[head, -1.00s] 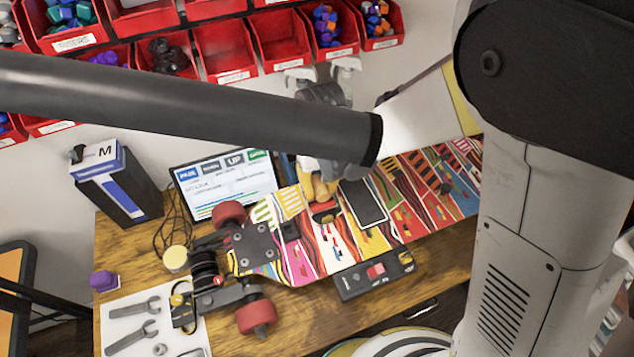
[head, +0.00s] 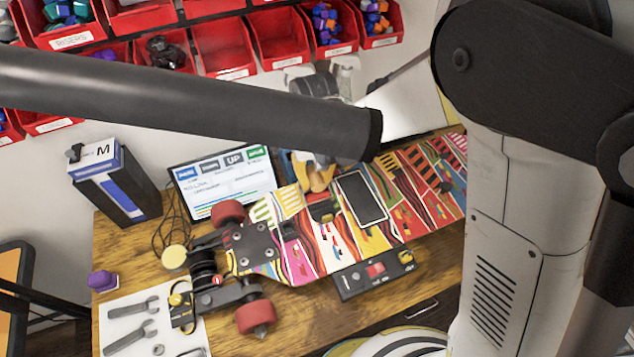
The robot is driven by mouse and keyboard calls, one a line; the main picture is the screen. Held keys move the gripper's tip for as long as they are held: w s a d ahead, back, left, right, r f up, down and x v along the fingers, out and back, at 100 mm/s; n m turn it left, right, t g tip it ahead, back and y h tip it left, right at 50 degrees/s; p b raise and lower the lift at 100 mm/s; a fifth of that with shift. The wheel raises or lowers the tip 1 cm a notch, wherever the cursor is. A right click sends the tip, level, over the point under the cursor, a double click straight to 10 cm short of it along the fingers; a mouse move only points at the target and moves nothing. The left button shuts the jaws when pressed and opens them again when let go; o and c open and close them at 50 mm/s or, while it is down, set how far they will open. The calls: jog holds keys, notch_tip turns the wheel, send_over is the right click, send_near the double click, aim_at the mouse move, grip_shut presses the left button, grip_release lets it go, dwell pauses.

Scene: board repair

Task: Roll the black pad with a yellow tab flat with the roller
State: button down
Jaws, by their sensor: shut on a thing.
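A black rectangular pad with a pale border (head: 362,197) lies on the patterned skateboard deck (head: 412,205), near its middle. I cannot make out a yellow tab on it. My gripper (head: 318,167) is mostly hidden behind a thick dark tube. It is shut on the roller, whose orange-yellow handle (head: 320,180) shows just below the tube. A small dark part (head: 321,207) under the handle, left of the pad, may be the roller's head. I cannot tell whether it touches the deck. The handle is left of the pad and apart from it.
The dark tube (head: 200,105) crosses above the bench. A truck with red wheels (head: 255,317) is at the deck's left end. A black device (head: 373,275) is at its front edge. A screen (head: 222,182) and red bins (head: 220,48) stand behind. Tools lie front left.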

jog(key=shift+w+a, duration=0.35)
jog(key=shift+w, duration=0.45)
jog(key=shift+s+d, duration=0.3)
jog(key=shift+s, duration=0.3)
jog(key=shift+s+d, duration=0.25)
jog(key=shift+s, duration=0.3)
jog(key=shift+s+d, duration=0.3)
jog(key=shift+s, duration=0.35)
jog(key=shift+s+d, duration=0.3)
jog(key=shift+s, duration=0.35)
jog(key=shift+w+a+f+b, duration=0.1)
jog(key=shift+w+a+b, duration=0.15)
jog(key=shift+w, duration=0.3)
jog(key=shift+w+a+b, duration=0.25)
jog(key=shift+w, duration=0.3)
jog(key=shift+w+a, duration=0.35)
jog(key=shift+w, duration=0.35)
jog(key=shift+w+a, duration=0.35)
jog(key=shift+w, duration=0.35)
jog(key=shift+r, duration=0.2)
notch_tip(320, 180, up, 7)
jog(key=p, duration=0.4)
jog(key=shift+p, duration=0.4)
